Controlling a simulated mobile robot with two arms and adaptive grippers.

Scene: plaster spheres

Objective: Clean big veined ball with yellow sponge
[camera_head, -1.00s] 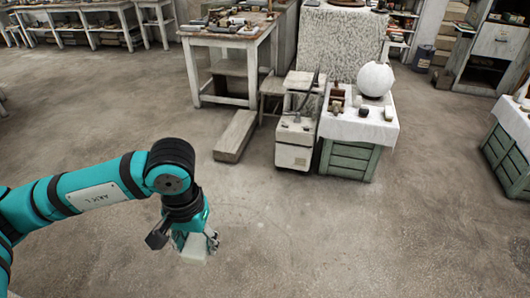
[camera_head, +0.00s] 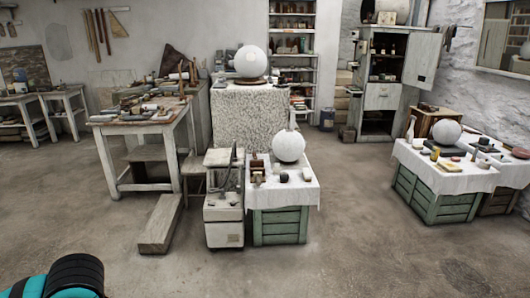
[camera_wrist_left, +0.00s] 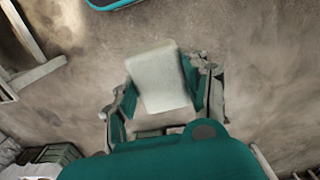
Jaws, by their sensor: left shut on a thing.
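My left gripper (camera_wrist_left: 163,88) is shut on a pale, off-white block (camera_wrist_left: 160,78) in the left wrist view, held above the bare floor. The block looks like a sponge, but its yellow colour does not show clearly. In the head view my left gripper is out of frame. Three pale balls show there: one on the back pedestal (camera_head: 250,62), one on the white-clothed green crate (camera_head: 288,146) in the middle, and one on the right table (camera_head: 447,133). I cannot make out veins on any of them. My right gripper is not in view.
A wooden workbench (camera_head: 140,126) with tools stands at left. A low wooden beam (camera_head: 160,224) and a grey machine (camera_head: 223,205) stand left of the green crate (camera_head: 280,228). A second green crate (camera_head: 440,198) stands at right. The floor between the crates is clear.

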